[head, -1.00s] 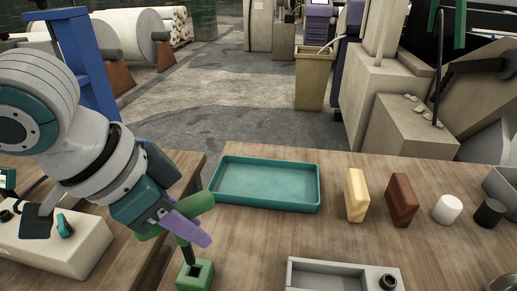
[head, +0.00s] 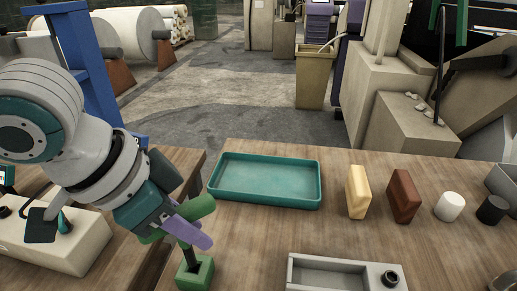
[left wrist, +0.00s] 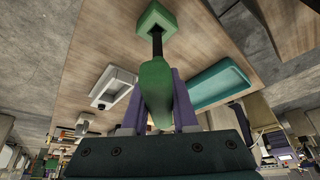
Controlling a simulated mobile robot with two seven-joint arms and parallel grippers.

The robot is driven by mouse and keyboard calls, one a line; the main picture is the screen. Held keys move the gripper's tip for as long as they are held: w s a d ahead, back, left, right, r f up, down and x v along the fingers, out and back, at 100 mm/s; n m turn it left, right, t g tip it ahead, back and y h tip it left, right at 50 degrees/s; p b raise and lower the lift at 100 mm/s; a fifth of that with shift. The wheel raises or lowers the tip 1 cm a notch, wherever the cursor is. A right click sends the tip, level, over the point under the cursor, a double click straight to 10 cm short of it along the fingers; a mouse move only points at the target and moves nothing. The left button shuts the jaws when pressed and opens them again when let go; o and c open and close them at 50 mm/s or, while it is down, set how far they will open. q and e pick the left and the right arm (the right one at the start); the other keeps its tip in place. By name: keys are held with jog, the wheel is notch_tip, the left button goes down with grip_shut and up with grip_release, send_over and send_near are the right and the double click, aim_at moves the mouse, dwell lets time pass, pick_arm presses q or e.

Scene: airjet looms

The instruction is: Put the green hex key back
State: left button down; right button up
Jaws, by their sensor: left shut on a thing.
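My left gripper (head: 196,225), with purple fingers, is shut on the green handle of the hex key (head: 202,207). The hex key's dark shaft points down to the small green holder block (head: 205,276) at the table's left front edge. The shaft's lower end meets the block's square opening; how deep it sits is hard to tell. In the left wrist view the green hex key (left wrist: 156,85) lies between the two fingers, its shaft reaching the green holder (left wrist: 150,17). My right gripper is not in view.
A teal tray (head: 265,204) lies behind the holder. A grey tray (head: 325,277) with a dark round socket is to the right. Yellow (head: 357,192) and brown blocks (head: 403,196), and white and black cylinders, stand farther right. A gap separates the left table.

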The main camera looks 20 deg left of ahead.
pick_arm(q)
jog(key=shift+f+b, duration=1)
jog(key=shift+f, duration=1.1)
grip_release()
jog(key=shift+r, duration=0.1)
jog(key=shift+p+v, duration=5)
jog(key=shift+p, duration=1.35)
